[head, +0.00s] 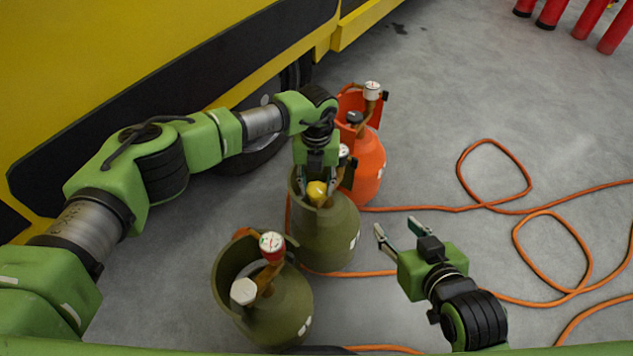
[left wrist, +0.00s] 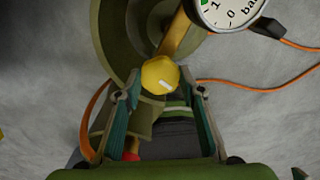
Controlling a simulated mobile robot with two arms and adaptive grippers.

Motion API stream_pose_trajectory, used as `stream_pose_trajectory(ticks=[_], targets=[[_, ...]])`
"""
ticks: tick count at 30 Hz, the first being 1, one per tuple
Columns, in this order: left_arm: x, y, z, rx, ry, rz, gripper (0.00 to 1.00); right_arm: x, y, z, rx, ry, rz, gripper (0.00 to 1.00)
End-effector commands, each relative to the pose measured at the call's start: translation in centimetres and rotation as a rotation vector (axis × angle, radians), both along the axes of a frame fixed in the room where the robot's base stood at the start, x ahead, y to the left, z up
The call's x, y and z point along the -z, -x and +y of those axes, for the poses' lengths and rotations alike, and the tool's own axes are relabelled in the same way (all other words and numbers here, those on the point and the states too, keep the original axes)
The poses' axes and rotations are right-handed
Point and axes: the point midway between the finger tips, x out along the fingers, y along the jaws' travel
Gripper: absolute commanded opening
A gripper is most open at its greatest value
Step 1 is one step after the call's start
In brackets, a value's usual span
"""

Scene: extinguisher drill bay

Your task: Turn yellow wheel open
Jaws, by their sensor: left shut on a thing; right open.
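The yellow wheel (head: 317,190) sits on top of the middle olive-green cylinder (head: 325,235) in the head view. In the left wrist view the yellow wheel (left wrist: 160,74) has a white mark and lies between the fingertips. My left gripper (head: 318,183) reaches down from above and is shut on the yellow wheel; it also shows in the left wrist view (left wrist: 158,95). A pressure gauge (left wrist: 228,10) is beside the wheel, partly cut off. My right gripper (head: 396,232) is open and empty, to the right of the middle cylinder.
Another olive cylinder (head: 275,310) with a white wheel (head: 244,291) and a gauge (head: 271,243) stands in front. An orange cylinder (head: 368,165) stands behind. An orange hose (head: 497,205) loops over the floor. A yellow vehicle (head: 130,60) is at left, red cylinders (head: 585,18) at far right.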

Motion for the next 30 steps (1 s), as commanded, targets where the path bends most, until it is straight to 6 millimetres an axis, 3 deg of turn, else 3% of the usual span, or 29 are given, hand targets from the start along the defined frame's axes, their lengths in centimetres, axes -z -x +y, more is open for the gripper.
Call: stream_pose_trajectory(ticks=[16, 17, 18, 30], targets=[[0.03, -0.01, 0.05, -0.025, -0.001, 0.000, 0.14, 0.73, 0.66, -0.29, 0.003, 0.010, 0.042, 0.43], [0.03, -0.01, 0.05, -0.025, -0.001, 0.000, 0.41, 0.72, 0.66, -0.29, 0.003, 0.010, 0.042, 0.43], [0.03, -0.01, 0.05, -0.025, -0.001, 0.000, 0.43, 0.72, 0.66, -0.29, 0.003, 0.010, 0.042, 0.43], [-0.73, -0.06, 0.00, -0.024, 0.000, -0.001, 0.43, 0.70, 0.67, -0.22, 0.001, 0.009, 0.041, 0.43]])
